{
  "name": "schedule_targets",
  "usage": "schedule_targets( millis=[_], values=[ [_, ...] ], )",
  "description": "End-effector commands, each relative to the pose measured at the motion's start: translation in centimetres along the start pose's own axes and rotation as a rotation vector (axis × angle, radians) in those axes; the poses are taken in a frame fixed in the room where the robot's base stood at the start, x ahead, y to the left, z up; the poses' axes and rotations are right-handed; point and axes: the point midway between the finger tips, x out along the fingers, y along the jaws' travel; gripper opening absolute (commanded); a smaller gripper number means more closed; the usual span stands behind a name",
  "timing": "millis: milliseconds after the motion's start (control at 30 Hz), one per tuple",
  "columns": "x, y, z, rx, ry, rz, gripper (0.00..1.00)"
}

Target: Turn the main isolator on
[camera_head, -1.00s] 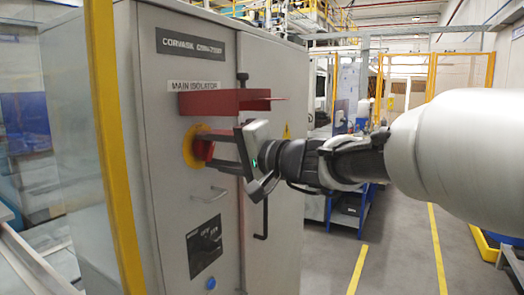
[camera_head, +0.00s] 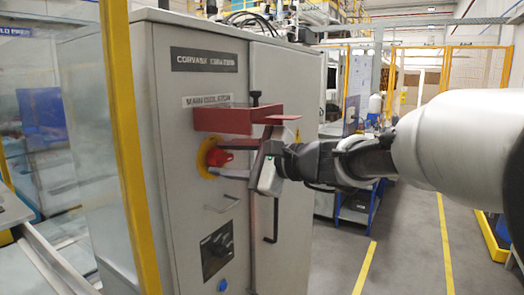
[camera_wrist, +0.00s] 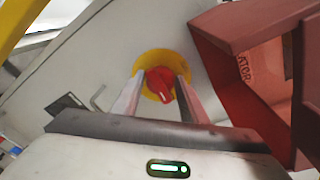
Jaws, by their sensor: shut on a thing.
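The main isolator is a red rotary handle (camera_head: 217,157) on a yellow round plate (camera_head: 204,160), on the grey cabinet front below the "MAIN ISOLATOR" label (camera_head: 208,100). My gripper (camera_head: 222,160) reaches in from the right, with one finger above and one below the handle. In the wrist view the red handle (camera_wrist: 160,84) sits between the two fingertips, in front of the yellow plate (camera_wrist: 150,64). The fingers are shut on the handle. The gripper body is rolled, and part of the plate is hidden by the fingers.
A red box-like guard (camera_head: 222,119) juts from the cabinet just above the handle, close to my gripper; it fills the right of the wrist view (camera_wrist: 225,80). A yellow post (camera_head: 125,140) stands left of the cabinet.

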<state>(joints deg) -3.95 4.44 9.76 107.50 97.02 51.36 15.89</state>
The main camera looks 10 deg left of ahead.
Motion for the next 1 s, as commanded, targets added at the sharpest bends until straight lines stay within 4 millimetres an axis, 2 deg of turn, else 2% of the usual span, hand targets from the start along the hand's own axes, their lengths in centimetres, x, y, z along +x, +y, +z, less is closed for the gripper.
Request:
schedule_targets(
  millis=[33,400,1000],
  values=[
    [-0.31,-1.05,-0.06,0.040,0.005,-0.011,0.17],
    [-0.32,-1.05,-0.33,0.252,-0.012,0.011,0.21],
    [-0.36,-0.96,-0.59,0.313,-0.015,0.016,0.22]
  ],
)
